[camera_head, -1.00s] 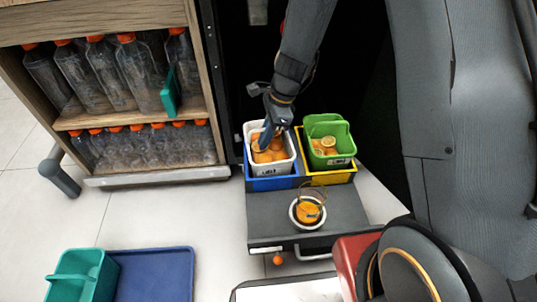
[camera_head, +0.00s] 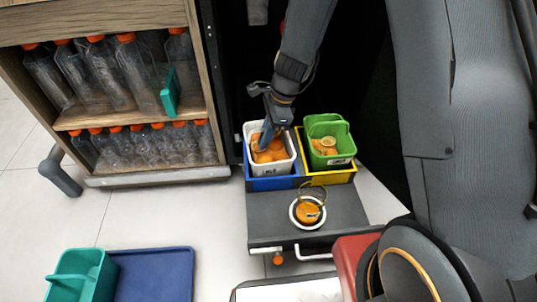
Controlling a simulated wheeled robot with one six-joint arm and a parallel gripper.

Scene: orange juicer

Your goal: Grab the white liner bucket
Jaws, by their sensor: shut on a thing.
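The white liner bucket (camera_head: 284,166) holds several orange pieces and sits in the blue bin (camera_head: 272,184) on the grey pull-out drawer. My gripper (camera_head: 266,136) reaches down from above at the bucket's left side, its fingers partly inside the bucket's opening. It is shut on the bucket, though the exact contact at the wall is small and partly hidden by the fingers. The bucket looks upright and still within the blue bin.
A green bucket (camera_head: 330,140) with orange pieces sits in a yellow bin (camera_head: 335,178) close to the right. A round strainer with a handle (camera_head: 307,212) is on the drawer in front. A bottle cabinet (camera_head: 150,175) stands left.

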